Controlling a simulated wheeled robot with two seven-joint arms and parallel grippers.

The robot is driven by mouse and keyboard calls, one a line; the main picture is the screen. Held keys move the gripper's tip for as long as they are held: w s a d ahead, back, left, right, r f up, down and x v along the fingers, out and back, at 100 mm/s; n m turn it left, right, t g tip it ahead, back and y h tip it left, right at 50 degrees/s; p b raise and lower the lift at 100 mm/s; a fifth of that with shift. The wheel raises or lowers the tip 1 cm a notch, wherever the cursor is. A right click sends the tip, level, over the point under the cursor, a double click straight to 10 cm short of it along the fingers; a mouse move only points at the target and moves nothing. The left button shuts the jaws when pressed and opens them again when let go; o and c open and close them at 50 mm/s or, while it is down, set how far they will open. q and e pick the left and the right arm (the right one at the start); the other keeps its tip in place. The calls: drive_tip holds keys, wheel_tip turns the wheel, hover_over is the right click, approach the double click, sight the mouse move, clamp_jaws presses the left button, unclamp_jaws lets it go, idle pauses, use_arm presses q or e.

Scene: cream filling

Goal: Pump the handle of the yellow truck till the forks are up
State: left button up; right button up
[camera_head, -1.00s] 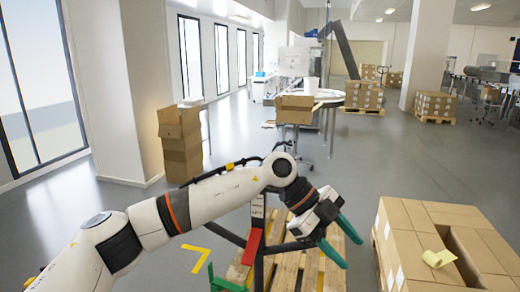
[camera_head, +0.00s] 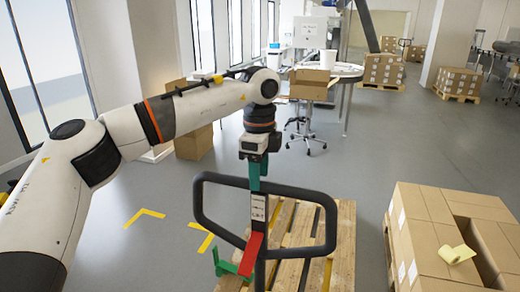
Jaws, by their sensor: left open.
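The truck's dark handle loop (camera_head: 328,222) stands upright in the head view, with a labelled stem (camera_head: 258,207), a red part (camera_head: 251,255) and a green part (camera_head: 230,268) below it. A wooden pallet (camera_head: 345,235) lies behind the handle. Dark and yellow strips show between its slats, but I cannot tell how high the forks are. My left gripper (camera_head: 257,178) is open and points down at the handle's top bar, its teal fingers overlapping the bar in the picture. I cannot tell whether they touch it. The truck's body is mostly out of frame. My right gripper is not in view.
Stacked cartons (camera_head: 420,235) with a yellow roll (camera_head: 457,254) on top stand at the right. More cartons (camera_head: 194,143) stand behind my left arm. Yellow floor marks (camera_head: 145,214) lie left of the handle. Grey floor is free beyond the pallet.

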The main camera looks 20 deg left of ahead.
sight(260, 194)
use_arm(q)
drive_tip(key=f+p, duration=0.1)
drive_tip(key=f, duration=0.4)
drive_tip(key=shift+w+f, duration=0.2)
drive_tip(key=shift+s+f, duration=0.1)
drive_tip(key=shift+f, duration=0.4)
clamp_jaws()
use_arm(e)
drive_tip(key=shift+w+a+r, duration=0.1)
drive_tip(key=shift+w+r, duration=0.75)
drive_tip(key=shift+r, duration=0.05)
use_arm(q)
drive_tip(key=c, duration=0.7)
unclamp_jaws()
clamp_jaws()
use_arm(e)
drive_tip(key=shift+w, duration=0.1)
